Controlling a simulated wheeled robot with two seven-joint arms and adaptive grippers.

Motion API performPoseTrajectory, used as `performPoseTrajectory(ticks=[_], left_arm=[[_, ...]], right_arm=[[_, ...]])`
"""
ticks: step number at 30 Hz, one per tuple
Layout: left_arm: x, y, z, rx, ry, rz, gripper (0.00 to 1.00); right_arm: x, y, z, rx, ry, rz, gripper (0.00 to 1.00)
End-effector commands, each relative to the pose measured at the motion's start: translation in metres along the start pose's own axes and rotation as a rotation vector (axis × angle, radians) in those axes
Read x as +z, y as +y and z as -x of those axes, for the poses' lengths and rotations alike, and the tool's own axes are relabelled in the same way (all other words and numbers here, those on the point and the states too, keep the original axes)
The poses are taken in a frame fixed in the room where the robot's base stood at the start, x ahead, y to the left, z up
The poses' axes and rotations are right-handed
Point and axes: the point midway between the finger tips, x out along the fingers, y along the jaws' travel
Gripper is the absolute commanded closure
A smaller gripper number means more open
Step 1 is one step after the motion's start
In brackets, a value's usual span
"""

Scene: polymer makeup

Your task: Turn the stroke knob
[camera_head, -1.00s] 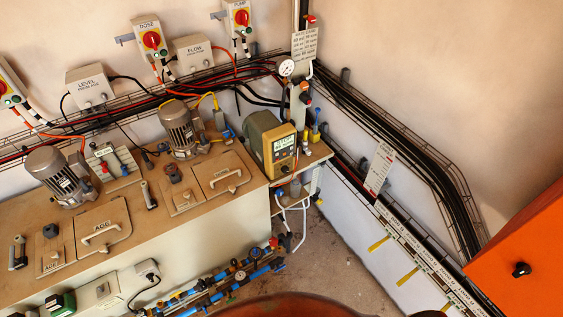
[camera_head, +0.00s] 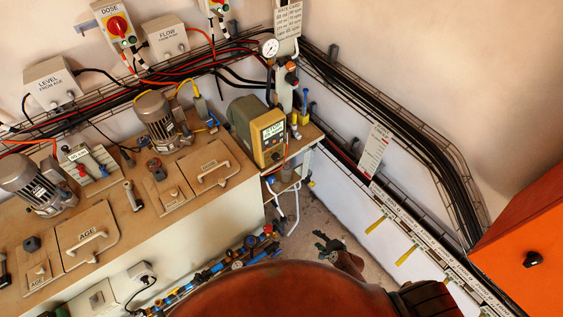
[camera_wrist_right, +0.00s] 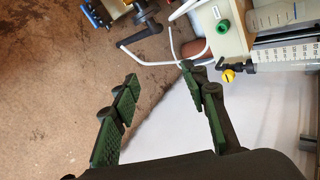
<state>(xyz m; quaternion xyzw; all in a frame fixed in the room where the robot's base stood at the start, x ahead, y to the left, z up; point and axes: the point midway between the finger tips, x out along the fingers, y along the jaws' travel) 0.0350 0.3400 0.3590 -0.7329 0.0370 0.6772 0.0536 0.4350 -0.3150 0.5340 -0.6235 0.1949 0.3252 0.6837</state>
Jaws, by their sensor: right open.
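The dosing pump (camera_head: 243,122), with a dark green body and a yellow front panel (camera_head: 270,136) with a small display, stands on a shelf at the end of the long bench. A small dark round part low on its front may be the stroke knob, but it is too small to be sure. My right gripper (camera_head: 325,244) is open and empty, below and to the right of the pump, over the floor. In the right wrist view its two green-padded fingers (camera_wrist_right: 160,72) are apart with nothing between them. My left gripper is not in view.
White hoses (camera_head: 290,215) hang below the pump shelf. Blue pipes with valves (camera_head: 235,262) run along the bench foot. The wrist view shows a black lever (camera_wrist_right: 140,38), a yellow knob (camera_wrist_right: 228,76) and a graduated cylinder (camera_wrist_right: 290,55). An orange cabinet (camera_head: 530,240) stands right.

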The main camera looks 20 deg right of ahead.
Motion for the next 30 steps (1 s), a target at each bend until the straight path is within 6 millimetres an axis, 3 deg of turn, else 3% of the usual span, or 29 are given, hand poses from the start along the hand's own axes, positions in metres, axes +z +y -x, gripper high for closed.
performPoseTrajectory(ticks=[1,3,6,10,13,17,30], left_arm=[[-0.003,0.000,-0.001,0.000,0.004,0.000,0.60],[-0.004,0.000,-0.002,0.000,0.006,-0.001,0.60],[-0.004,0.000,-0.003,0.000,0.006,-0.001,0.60],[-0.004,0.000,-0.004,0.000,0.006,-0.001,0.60],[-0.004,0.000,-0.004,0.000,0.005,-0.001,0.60],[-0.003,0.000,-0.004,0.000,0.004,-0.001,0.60],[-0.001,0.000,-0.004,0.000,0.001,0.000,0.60]], right_arm=[[0.009,-0.066,-0.004,-0.109,-0.045,-0.171,0.59],[0.026,-0.143,-0.001,-0.227,-0.140,-0.407,0.59],[0.050,-0.237,0.017,-0.346,-0.301,-0.683,0.59],[0.079,-0.321,0.048,-0.417,-0.499,-0.925,0.59],[0.092,-0.357,0.066,-0.435,-0.599,-1.029,0.59],[0.101,-0.378,0.073,-0.440,-0.657,-1.085,0.59],[0.118,-0.416,0.028,-0.439,-0.658,-1.088,0.59]])
